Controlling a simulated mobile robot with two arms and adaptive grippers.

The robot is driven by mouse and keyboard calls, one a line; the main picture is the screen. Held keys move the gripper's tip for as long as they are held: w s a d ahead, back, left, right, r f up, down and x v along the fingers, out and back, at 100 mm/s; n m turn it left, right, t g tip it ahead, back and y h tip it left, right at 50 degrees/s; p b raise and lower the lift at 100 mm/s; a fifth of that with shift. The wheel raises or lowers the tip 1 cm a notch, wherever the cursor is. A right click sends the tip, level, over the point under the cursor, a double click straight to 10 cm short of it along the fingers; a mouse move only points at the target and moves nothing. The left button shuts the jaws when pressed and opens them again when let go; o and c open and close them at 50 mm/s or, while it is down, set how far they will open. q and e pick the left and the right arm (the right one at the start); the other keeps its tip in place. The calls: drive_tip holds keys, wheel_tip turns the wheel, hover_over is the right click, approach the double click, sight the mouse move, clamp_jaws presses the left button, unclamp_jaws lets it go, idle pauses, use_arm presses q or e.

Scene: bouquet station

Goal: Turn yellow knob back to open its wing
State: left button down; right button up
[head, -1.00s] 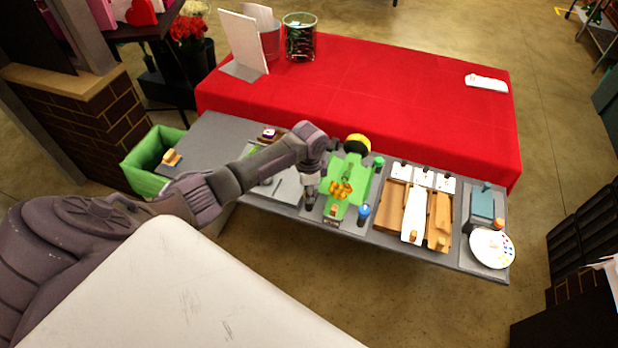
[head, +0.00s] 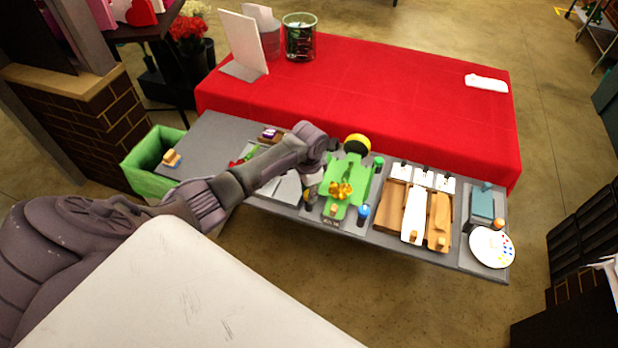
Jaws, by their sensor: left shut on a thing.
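A bright green fixture (head: 354,170) stands on the grey bench, with a gold flower-like piece (head: 340,190) in its middle. A round yellow-and-black piece (head: 357,144) is at its far end. A green knob (head: 378,161) is at its far right and a blue knob (head: 363,210) at its near right. I cannot tell the wing's exact angle. My right gripper is out of view.
Wooden boards with white pieces (head: 414,214) lie right of the fixture. A paint palette (head: 491,247) is at the bench's right end. A green bin (head: 140,175) stands at the left. The red-covered table (head: 400,100) behind is mostly clear.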

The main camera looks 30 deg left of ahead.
use_arm(q)
drive_tip(key=c, duration=0.8)
unclamp_jaws()
wheel_tip(320, 180, up, 12)
